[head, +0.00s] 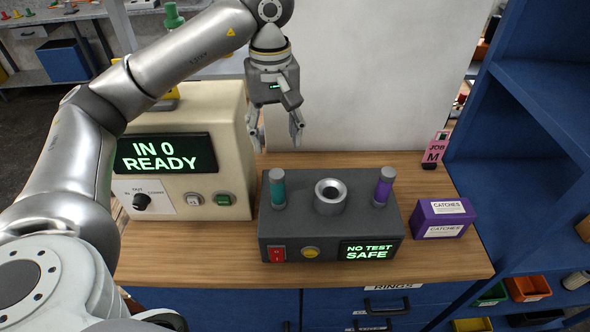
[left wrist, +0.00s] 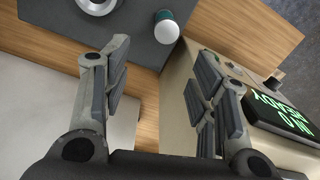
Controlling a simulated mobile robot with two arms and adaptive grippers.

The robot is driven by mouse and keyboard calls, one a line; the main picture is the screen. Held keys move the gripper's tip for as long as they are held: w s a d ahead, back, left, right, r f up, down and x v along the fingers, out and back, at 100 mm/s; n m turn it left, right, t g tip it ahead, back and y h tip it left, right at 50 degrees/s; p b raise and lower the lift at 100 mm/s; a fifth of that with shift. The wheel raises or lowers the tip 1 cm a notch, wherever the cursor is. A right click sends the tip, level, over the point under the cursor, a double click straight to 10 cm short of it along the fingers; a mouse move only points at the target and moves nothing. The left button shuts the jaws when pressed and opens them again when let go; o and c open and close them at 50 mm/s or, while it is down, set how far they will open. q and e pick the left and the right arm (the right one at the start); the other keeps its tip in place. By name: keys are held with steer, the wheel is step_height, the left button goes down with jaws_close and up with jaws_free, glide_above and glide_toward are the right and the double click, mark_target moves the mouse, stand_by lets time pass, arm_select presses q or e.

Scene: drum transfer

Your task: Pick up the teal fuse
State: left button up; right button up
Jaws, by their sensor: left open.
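The teal fuse (head: 278,190) stands upright at the left rear of the dark grey test box (head: 330,222), with a grey cap on top. In the left wrist view the teal fuse (left wrist: 167,27) shows near the top, beyond the fingertips. My left gripper (head: 277,128) is open and empty, pointing down above and behind the box, apart from the fuse. Its two fingers also show in the left wrist view (left wrist: 163,72). My right gripper is not in view.
A purple fuse (head: 382,192) stands at the box's right, with a metal socket (head: 330,195) between. The cream "IN 0 READY" unit (head: 232,130) stands close on the left. A purple catches box (head: 441,218) and pink job tag (head: 434,150) are right. Blue shelving (head: 530,130) borders the right.

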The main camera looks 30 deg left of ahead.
mark_target(277, 173)
arm_select(q)
steer(key=f, duration=0.1)
steer(key=s+f, duration=0.1)
steer(key=f, duration=0.2)
steer(key=shift+s, duration=0.3)
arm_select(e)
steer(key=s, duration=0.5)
arm_select(q)
steer(key=shift+w+f, duration=0.2)
steer(key=shift+f, duration=0.45)
steer(key=shift+s+d+f, duration=0.1)
steer(key=shift+s+f, duration=0.05)
steer(key=shift+f, duration=0.1)
steer(key=f, duration=0.1)
steer(key=f+p, duration=0.2)
steer(key=shift+d+f, duration=0.25)
steer(key=shift+f, duration=0.1)
steer(key=shift+s+f, duration=0.1)
steer(key=shift+f, duration=0.2)
steer(key=c, duration=0.5)
jaws_close()
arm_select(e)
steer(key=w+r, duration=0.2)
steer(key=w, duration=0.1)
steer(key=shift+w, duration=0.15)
